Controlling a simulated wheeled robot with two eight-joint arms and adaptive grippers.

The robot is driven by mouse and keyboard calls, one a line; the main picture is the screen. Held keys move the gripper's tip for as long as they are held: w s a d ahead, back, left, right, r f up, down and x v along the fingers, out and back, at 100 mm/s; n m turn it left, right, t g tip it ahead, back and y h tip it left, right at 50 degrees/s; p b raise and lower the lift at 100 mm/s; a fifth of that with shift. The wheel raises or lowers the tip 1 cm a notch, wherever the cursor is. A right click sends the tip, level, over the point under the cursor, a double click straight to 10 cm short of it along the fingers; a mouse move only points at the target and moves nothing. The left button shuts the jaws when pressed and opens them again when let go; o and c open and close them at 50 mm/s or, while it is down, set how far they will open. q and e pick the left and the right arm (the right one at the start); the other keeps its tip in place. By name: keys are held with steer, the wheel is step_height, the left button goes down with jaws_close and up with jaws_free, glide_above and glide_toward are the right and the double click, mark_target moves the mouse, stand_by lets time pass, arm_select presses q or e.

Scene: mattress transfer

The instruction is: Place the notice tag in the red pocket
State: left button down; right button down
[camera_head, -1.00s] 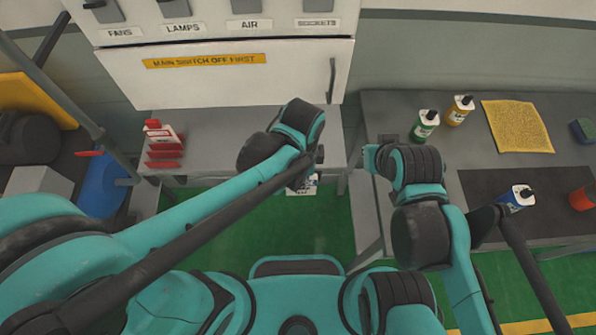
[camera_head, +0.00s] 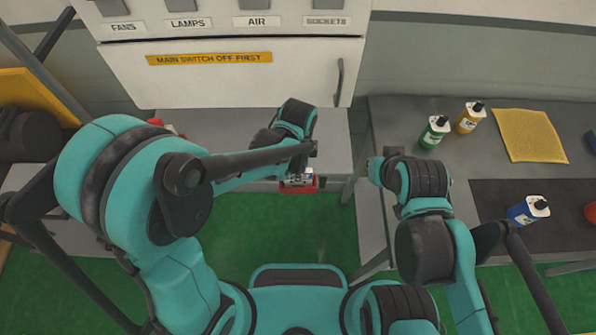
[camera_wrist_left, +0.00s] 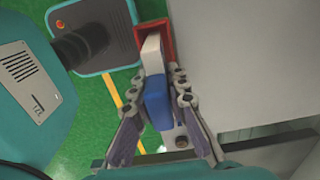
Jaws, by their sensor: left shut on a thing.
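My left gripper (camera_wrist_left: 163,100) is shut on the notice tag (camera_wrist_left: 157,102), which looks blue with a white far end in the left wrist view. The red pocket (camera_wrist_left: 168,35) lies just beyond the fingertips there, and the tag's white end overlaps it. I cannot tell how far inside the end is. In the head view the red pocket (camera_head: 299,188) shows by the front edge of the grey bench, with the pale tag (camera_head: 298,178) at its top. The left arm hides most of the left gripper. My right gripper (camera_head: 375,170) is beside the right table; its fingers are unclear.
A red item (camera_head: 165,125) on the grey bench (camera_head: 328,130) is mostly hidden by my left arm. The right table (camera_head: 390,110) holds a green bottle (camera_head: 434,132), a yellow bottle (camera_head: 469,118), a blue bottle (camera_head: 528,210) and a yellow cloth (camera_head: 530,135). A white switch cabinet (camera_head: 230,85) stands behind.

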arm_select(q)
steer(key=shift+f, duration=0.1)
steer(key=shift+f, duration=0.15)
steer(key=c, duration=1.5)
jaws_free()
